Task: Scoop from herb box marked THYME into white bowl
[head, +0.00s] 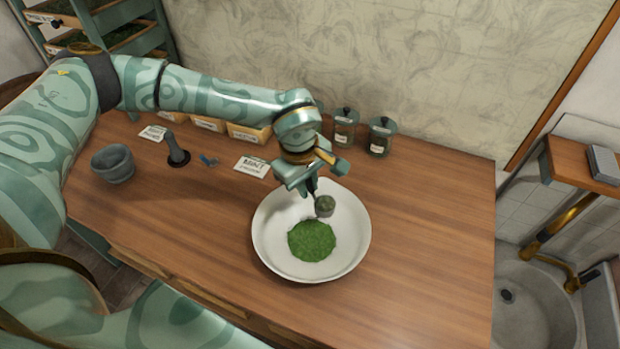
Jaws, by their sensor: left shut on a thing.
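My left gripper (312,183) is above the far part of the white bowl (355,262), pointing down. It is shut on a small scoop (325,206), whose dark cup hangs over the bowl with green matter showing in it. A pile of chopped green herb (311,240) lies in the bowl. Several wooden herb boxes (249,133) stand along the back of the table, partly hidden behind my left arm. Their labels are too small to read, so I cannot tell which is marked THYME. My right gripper is not in view.
Two lidded jars (380,137) stand at the back right. A grey mortar (113,164), a dark pestle (175,150) and a card reading MINT (252,166) are on the left. The wooden table (430,230) is clear right of the bowl. A sink (530,300) lies beyond its right edge.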

